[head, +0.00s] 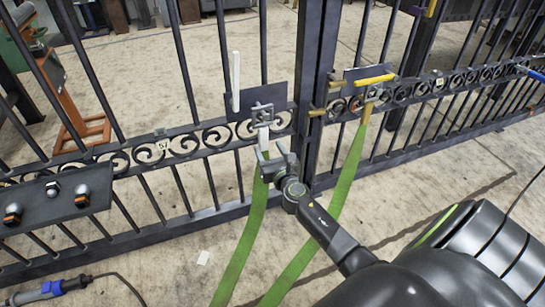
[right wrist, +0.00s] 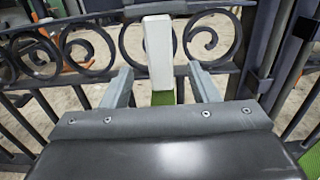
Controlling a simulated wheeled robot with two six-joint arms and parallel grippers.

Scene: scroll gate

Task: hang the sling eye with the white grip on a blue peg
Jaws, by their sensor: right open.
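The sling eye, a dark squarish ring (head: 262,110), is at a dark plate on the scroll gate. Its white grip (head: 263,138) hangs below it, with a green sling (head: 250,225) running down from it. My right gripper (head: 272,156) is open just below the grip in the head view. In the right wrist view the white grip (right wrist: 158,52) stands upright between the two spread fingers (right wrist: 162,87), with a gap on each side. A blue part (head: 536,73), possibly a peg, shows at the right edge of the gate; its end is cut off. My left gripper is not in view.
A white upright bar (head: 236,82) stands by the dark plate (head: 270,97). A yellow bar (head: 375,80) and a second sling with a yellow grip (head: 367,113) are right of the gate post (head: 312,80). A plate with bolts (head: 55,195) is at left.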

